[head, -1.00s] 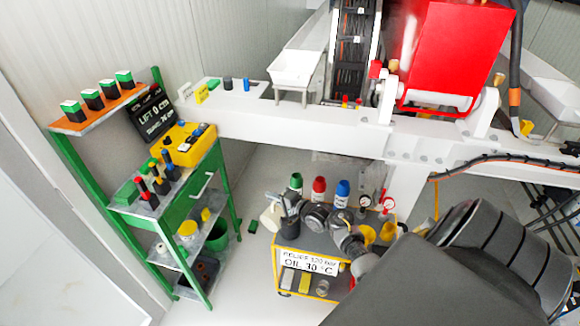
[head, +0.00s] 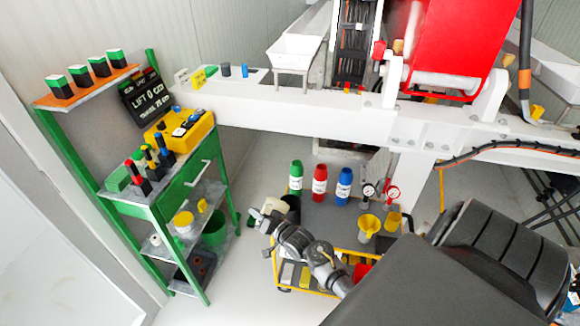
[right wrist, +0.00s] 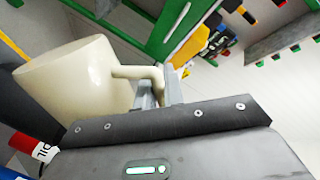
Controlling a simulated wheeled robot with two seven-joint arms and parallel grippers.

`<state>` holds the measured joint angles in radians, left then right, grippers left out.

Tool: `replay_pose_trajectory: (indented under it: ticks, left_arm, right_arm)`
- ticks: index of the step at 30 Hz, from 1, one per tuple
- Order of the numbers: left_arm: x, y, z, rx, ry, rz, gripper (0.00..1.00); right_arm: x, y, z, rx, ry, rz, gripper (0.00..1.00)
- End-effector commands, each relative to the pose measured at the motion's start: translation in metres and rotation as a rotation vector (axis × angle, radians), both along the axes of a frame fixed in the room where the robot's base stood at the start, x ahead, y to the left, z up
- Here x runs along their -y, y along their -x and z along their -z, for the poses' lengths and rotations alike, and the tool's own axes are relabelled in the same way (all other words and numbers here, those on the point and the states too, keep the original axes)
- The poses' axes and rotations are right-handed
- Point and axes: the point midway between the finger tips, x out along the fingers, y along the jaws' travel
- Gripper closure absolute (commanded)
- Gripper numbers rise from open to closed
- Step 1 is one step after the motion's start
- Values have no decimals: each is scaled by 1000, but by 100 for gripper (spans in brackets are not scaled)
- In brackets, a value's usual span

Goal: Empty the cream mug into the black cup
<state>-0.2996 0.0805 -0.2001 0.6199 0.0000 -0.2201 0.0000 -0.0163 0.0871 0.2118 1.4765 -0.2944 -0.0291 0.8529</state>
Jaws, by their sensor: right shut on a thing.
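The cream mug (head: 274,206) is held by my right gripper (head: 262,217) near the left back of the grey-topped cart. The right wrist view shows the mug (right wrist: 72,88) large, with its handle between the jaws of the gripper (right wrist: 160,92). The mug looks tilted; its inside is hidden there. The black cup (head: 293,212) stands just right of the mug in the head view, partly hidden. A dark surface beside the mug at the left of the right wrist view may be this cup. I cannot tell whether they touch. My left gripper is not in view.
Green (head: 296,178), red (head: 319,185) and blue (head: 343,187) bottles stand behind on the cart (head: 320,215). Gauges and yellow funnels (head: 368,225) are to the right. A green shelf rack (head: 170,205) stands to the left, with clear floor between.

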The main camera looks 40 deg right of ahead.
Motion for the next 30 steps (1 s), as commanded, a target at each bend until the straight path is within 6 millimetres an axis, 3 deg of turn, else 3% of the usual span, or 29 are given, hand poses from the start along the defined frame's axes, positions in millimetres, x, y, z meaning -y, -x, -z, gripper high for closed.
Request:
replay_pose_trajectory:
  ticks: [3,18,30]
  left_arm:
    - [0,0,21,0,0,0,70]
    - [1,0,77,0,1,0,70]
    - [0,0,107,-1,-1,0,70]
  right_arm:
    - [-10,2,23,24,106,-2,100]
    - [-52,11,82,114,517,-2,100]
    - [-67,14,111,164,757,-2,100]
